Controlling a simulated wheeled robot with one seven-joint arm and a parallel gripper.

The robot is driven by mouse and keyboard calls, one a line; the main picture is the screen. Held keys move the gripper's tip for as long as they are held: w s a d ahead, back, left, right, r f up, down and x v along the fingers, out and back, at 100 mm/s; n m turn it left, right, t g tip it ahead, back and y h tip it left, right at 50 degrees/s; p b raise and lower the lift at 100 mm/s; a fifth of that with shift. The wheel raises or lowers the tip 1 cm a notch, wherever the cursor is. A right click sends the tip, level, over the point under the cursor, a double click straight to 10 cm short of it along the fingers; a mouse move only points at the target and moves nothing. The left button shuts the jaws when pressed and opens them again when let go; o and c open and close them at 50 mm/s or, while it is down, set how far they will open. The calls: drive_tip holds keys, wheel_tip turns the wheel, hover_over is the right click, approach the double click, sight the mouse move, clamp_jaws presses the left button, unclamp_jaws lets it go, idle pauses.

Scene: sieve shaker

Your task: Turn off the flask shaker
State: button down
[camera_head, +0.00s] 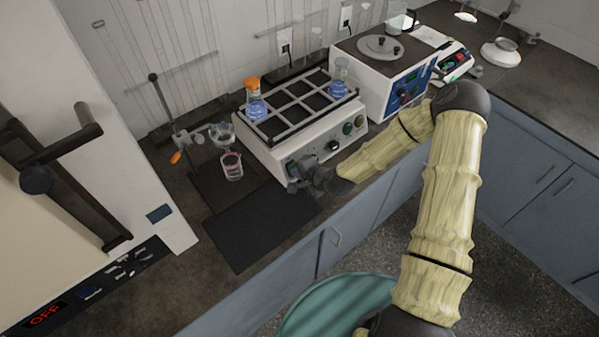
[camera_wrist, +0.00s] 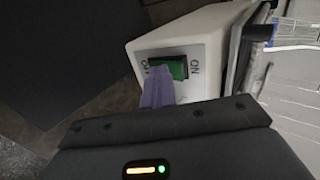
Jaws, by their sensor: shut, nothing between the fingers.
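The flask shaker (camera_head: 318,136) is a white box with a black rack on top, on the counter. Flasks of blue liquid (camera_head: 256,108) and (camera_head: 338,88) stand in the rack. My gripper (camera_head: 296,186) is at the left end of its front panel. In the wrist view, a green rocker switch (camera_wrist: 178,66) sits in a black frame on the white panel, with "ON" lettered at its right side. The purple fingers of my gripper (camera_wrist: 158,76) are closed together and reach the switch's left part. I cannot tell whether they touch or press it, nor its position.
A dark mat (camera_head: 258,228) lies in front of the shaker. A beaker (camera_head: 232,166) and a clamp stand (camera_head: 163,100) are to its left. A white-and-blue bath (camera_head: 385,80) stands close on its right. A large device with a red "OFF" display (camera_head: 44,316) fills the left.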

drive_tip(key=shift+s+r+p, duration=0.1)
drive_tip(key=shift+r+p, duration=0.2)
drive_tip(key=shift+r, duration=0.3)
drive_tip(key=shift+d, duration=0.1)
drive_tip(key=shift+s+d+r, duration=0.15)
drive_tip(key=shift+r, duration=0.05)
drive_tip(key=s+d+r, duration=0.5)
drive_tip(key=s+d, duration=0.3)
drive_tip(key=s, duration=0.1)
drive_tip(key=shift+r+p, duration=0.25)
drive_tip(key=shift+p, duration=0.05)
drive_tip(key=shift+s, duration=0.1)
